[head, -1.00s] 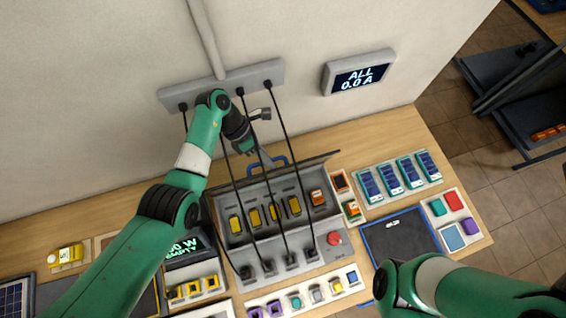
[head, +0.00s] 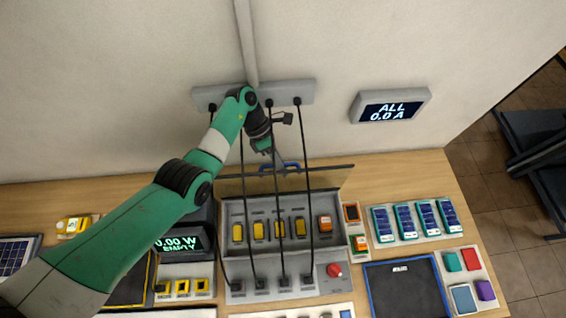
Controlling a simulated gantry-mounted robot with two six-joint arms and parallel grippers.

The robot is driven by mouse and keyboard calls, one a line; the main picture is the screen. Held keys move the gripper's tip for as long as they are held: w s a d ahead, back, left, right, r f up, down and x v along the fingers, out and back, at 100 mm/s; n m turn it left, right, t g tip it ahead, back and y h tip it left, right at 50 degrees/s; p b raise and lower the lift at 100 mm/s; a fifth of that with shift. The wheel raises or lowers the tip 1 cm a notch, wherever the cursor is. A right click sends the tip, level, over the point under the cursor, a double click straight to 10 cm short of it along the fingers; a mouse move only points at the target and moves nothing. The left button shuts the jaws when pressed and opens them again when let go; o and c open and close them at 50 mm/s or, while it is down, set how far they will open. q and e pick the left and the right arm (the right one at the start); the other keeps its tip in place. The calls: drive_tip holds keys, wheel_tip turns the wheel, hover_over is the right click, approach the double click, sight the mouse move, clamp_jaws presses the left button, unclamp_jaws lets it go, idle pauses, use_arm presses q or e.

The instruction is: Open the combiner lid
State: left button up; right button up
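The combiner (head: 228,214) is a grey box on the bench. Its inside shows, with a row of yellow fuse-like blocks and one orange block (head: 325,223). Its lid (head: 335,178) stands raised along the back edge, seen nearly edge-on. A blue handle (head: 291,164) shows at the lid's top edge. My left gripper (head: 276,158) is at the handle, behind the hanging cables; its fingertips are small and partly hidden, so I cannot tell whether they grip it. My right gripper is out of view.
Black cables (head: 309,180) hang from a grey wall strip (head: 206,97) down to the combiner's front. A red knob (head: 334,270) sits at its front right. Blue battery packs (head: 404,221) and a dark tray (head: 402,290) stand to the right.

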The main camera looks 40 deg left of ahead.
use_arm(q)
drive_tip(key=o, duration=0.3)
drive_tip(key=shift+o, duration=0.2)
drive_tip(key=shift+r, duration=0.1)
drive_tip(key=shift+a+r, duration=0.2)
drive_tip(key=shift+r, duration=0.1)
drive_tip(key=v, duration=0.6)
drive_tip(key=shift+a+r, duration=0.2)
drive_tip(key=shift+r, duration=0.05)
drive_tip(key=shift+d, duration=0.1)
